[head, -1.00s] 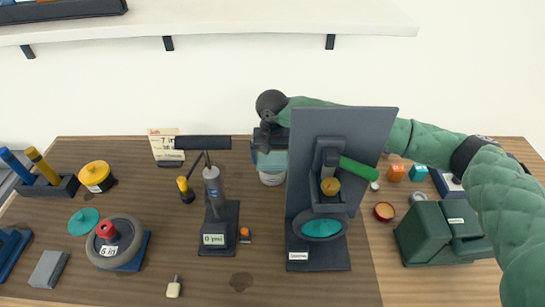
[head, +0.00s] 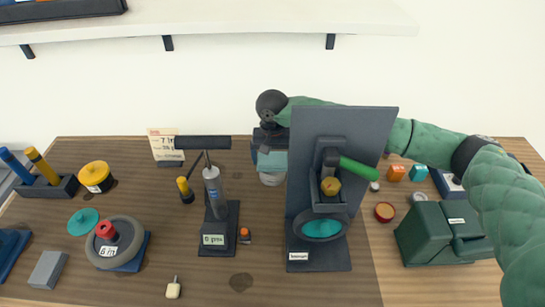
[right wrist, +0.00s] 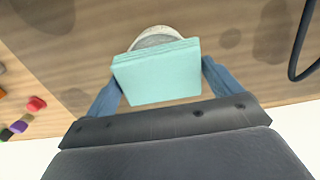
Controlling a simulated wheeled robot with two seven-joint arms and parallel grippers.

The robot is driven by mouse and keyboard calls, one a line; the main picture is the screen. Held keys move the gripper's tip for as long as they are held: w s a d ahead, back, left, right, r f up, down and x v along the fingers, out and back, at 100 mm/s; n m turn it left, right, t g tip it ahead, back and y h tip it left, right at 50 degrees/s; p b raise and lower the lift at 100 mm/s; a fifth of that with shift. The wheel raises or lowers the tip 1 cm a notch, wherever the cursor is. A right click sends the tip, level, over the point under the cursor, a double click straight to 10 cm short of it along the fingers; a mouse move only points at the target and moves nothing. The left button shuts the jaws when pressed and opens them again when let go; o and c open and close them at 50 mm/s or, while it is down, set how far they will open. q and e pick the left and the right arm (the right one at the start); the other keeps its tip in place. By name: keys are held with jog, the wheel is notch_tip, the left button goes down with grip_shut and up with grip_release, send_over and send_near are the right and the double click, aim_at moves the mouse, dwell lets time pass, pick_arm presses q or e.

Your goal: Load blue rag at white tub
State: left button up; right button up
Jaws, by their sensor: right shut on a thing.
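The blue rag, a pale teal folded square, is held between the fingers of my right gripper (head: 268,146). The rag (head: 273,161) shows partly behind the upright dark panel in the head view. It also fills the middle of the right wrist view (right wrist: 157,72), with a finger at each side. The white tub (head: 271,180) stands on the table directly below the rag. Its rim shows past the rag in the right wrist view (right wrist: 155,36). The rag hides much of the tub, so I cannot tell whether they touch. My left gripper is not in view.
A tall dark panel stand (head: 352,135) with a green handle stands in front of my right gripper. A hand pump (head: 214,195) stands to its left. A dark green box (head: 437,232) and small orange and teal blocks are at right. A shelf (head: 230,22) hangs above.

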aim_at(273, 157)
jog(key=shift+r+b, duration=0.55)
jog(key=shift+r, duration=2.9)
